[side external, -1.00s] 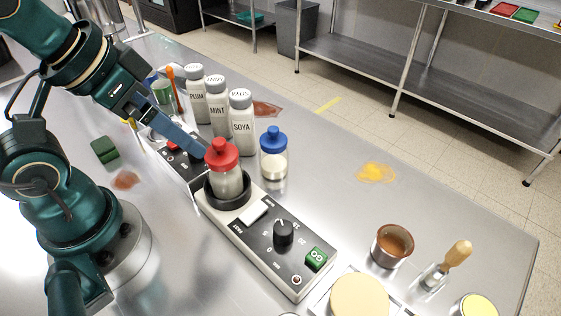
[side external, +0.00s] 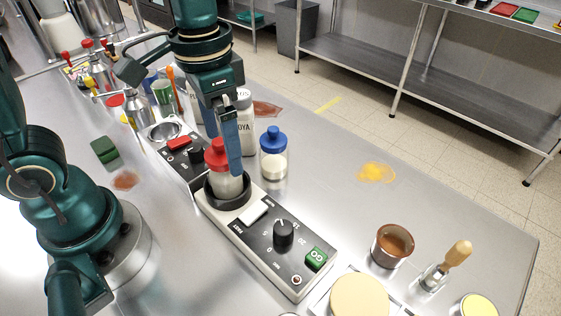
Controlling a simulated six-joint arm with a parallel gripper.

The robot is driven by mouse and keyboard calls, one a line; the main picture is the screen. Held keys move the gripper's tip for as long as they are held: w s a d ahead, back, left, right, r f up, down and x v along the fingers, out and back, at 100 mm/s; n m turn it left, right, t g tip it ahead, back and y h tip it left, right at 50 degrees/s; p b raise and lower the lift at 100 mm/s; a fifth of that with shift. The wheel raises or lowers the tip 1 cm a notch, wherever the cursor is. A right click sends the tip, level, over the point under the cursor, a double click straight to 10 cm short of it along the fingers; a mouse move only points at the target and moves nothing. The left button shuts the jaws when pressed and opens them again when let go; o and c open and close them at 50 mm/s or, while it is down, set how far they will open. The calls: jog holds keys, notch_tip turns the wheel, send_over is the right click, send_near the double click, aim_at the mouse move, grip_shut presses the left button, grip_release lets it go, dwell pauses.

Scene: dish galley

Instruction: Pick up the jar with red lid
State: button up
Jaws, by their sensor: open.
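The jar with red lid (side external: 217,156) stands upright in the dark round holder (side external: 213,195) on the grey control box (side external: 274,242). My gripper (side external: 234,170) points down at the jar, its blue fingers overlapping the right side of the lid and body in this view. I see the fingers nearly edge-on, and they are open. Whether they touch the jar or stand around it, I cannot tell. A jar with a blue lid (side external: 273,140) stands just to the right on the counter, close to the fingers.
A white bottle marked SOYA (side external: 246,125) stands behind my gripper, with other bottles mostly hidden. A second control box (side external: 183,160) lies to the left. The counter around the yellow spill (side external: 376,172) is clear.

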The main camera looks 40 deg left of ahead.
aim_at(225, 174)
jog(key=shift+s+f, duration=0.1)
jog(key=shift+f, duration=2.7)
grip_shut()
